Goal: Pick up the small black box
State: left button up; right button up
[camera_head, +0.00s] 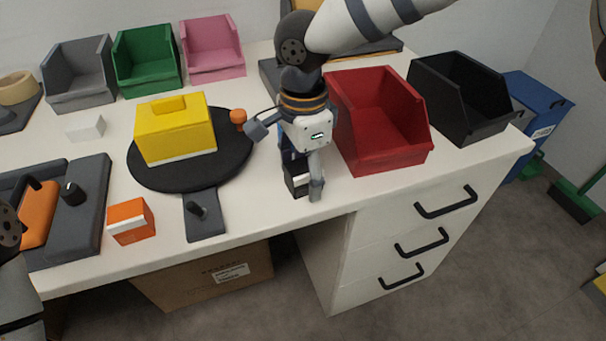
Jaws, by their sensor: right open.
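A red bin (385,155) stands close right of the gripper, a black bin (470,110) beyond it. A yellow box (175,135) sits on a round black stand (150,180) to the left. An orange box (131,221) is near the front edge. Grey, green and pink bins line the back.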

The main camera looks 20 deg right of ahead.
jog(key=shift+r, duration=0.1)
jog(key=c, duration=1.1)
jog(key=shift+o, duration=0.2)
